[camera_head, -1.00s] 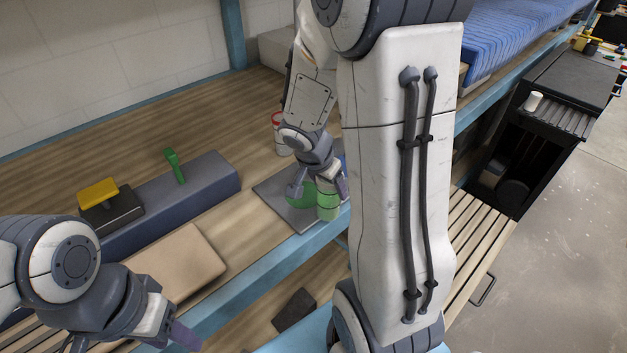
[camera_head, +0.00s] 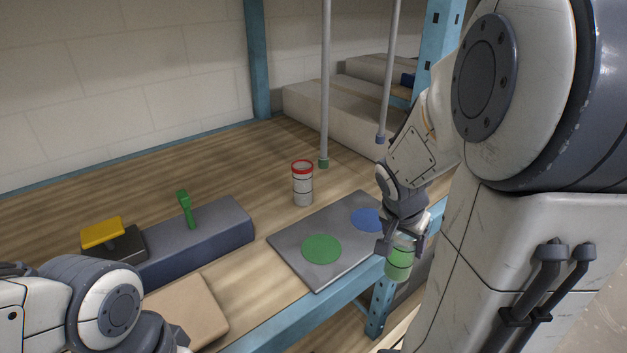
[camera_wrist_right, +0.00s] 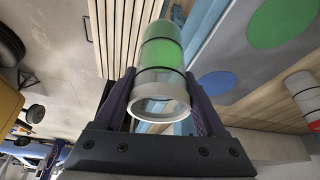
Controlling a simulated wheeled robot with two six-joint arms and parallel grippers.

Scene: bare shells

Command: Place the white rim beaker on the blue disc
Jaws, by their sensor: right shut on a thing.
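The white rim beaker (camera_head: 399,262) is a clear cylinder with green contents. My right gripper (camera_head: 401,243) is shut on it and holds it near the front edge of the shelf, just right of the grey plate (camera_head: 290,267). In the right wrist view the beaker (camera_wrist_right: 161,62) sits between the fingers of the gripper (camera_wrist_right: 160,100), its white rim towards the camera. The blue disc (camera_head: 367,219) lies on the plate's far right part, beside the gripper and partly behind it; it also shows in the right wrist view (camera_wrist_right: 217,82). My left gripper is out of view.
A green disc (camera_head: 321,249) lies on the same plate. A red-rimmed container (camera_head: 302,187) stands behind the plate. A grey block (camera_head: 205,240) with a green-handled tool (camera_head: 187,209) and a yellow-handled tool (camera_head: 102,232) are at left. Two vertical rods stand behind the plate.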

